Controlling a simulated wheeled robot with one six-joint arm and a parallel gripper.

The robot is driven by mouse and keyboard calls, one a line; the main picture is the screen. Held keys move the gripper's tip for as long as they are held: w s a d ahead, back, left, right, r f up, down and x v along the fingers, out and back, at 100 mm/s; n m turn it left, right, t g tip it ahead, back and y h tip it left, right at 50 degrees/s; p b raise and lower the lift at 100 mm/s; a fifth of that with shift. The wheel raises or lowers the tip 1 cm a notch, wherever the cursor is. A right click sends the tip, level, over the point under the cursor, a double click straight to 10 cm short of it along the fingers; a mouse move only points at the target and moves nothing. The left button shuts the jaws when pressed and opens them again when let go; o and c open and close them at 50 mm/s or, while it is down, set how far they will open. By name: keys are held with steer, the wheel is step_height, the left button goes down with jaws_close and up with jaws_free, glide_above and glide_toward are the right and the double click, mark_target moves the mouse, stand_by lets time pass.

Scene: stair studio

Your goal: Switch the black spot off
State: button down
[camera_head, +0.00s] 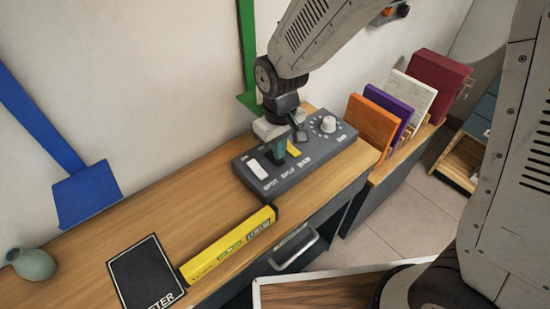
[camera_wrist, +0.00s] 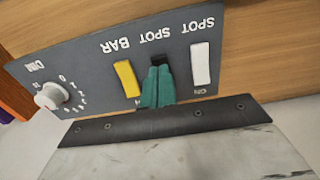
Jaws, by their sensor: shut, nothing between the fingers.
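A grey switch panel (camera_head: 325,150) lies on the wooden counter, and it fills much of the wrist view (camera_wrist: 85,65). It carries a white rocker (camera_head: 257,169) (camera_wrist: 200,63), a yellow rocker (camera_head: 293,149) (camera_wrist: 126,79) and a white dial knob (camera_head: 328,124) (camera_wrist: 48,95). My gripper (camera_head: 281,158) has its teal fingers shut and empty, pointing down over the middle SPOT place between the rockers. In the wrist view the fingers (camera_wrist: 157,85) cover most of that place. A small dark piece shows at their tips; I cannot tell whether it is the black switch or whether they touch it.
A yellow level-like bar (camera_head: 230,245), a black flat item (camera_head: 145,278) and a grey-green vase (camera_head: 32,263) are on the counter to the left. A blue bracket (camera_head: 85,195) and a green one (camera_head: 248,60) are by the wall. Upright boards or books, including an orange one (camera_head: 372,122), stand right.

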mark_target(279, 162)
steer(key=shift+f, duration=0.95)
stand_by(0.3)
steer(key=shift+r, duration=3.5)
steer(key=shift+s, duration=0.1)
steer(key=s+d+r+m, duration=0.3)
steer(key=s+d+r, duration=0.4)
steer(key=s+d, duration=0.2)
steer(key=s+d+r+m+t, duration=0.1)
steer(key=s+d+r+m, duration=0.2)
steer(key=s+d+r, duration=0.4)
steer(key=s+d, duration=0.3)
steer(key=d, duration=0.2)
steer(key=shift+s+r+m, duration=0.15)
steer(key=shift+r+m, duration=0.25)
